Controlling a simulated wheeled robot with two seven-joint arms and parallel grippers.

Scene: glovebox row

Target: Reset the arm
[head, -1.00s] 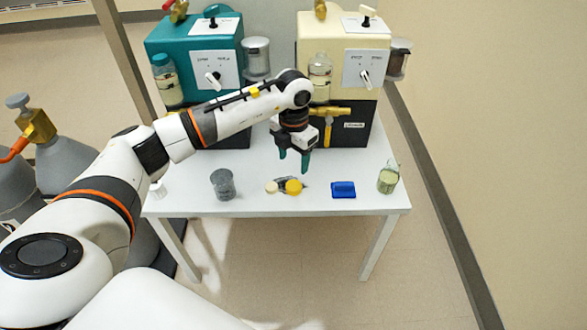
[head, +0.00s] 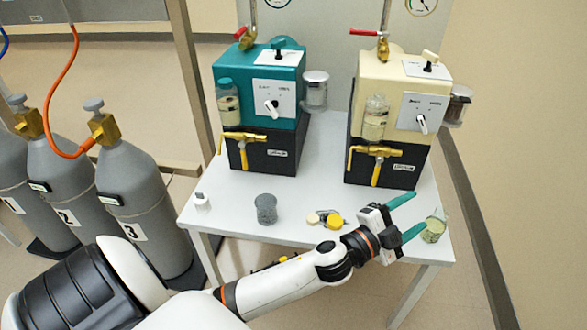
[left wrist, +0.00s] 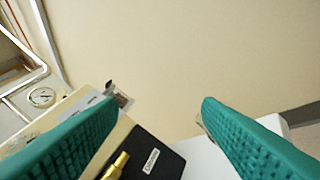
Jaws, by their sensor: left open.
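My left arm (head: 285,283) reaches in low across the front of the white table. My left gripper (head: 412,216) is at the table's right front, its two green fingers spread apart with nothing between them. The fingers point right; the lower one ends close to a jar with pale green contents (head: 434,229), and I cannot tell whether they touch. In the left wrist view the open fingers (left wrist: 160,125) show with bare wall between them. My right gripper is not in view.
The teal machine (head: 258,100) and cream machine (head: 392,115) stand at the back of the white table (head: 312,186). A grey cup (head: 266,208), small yellow items (head: 333,221) and a white item (head: 202,202) lie along the front. Grey gas cylinders (head: 139,190) stand at left.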

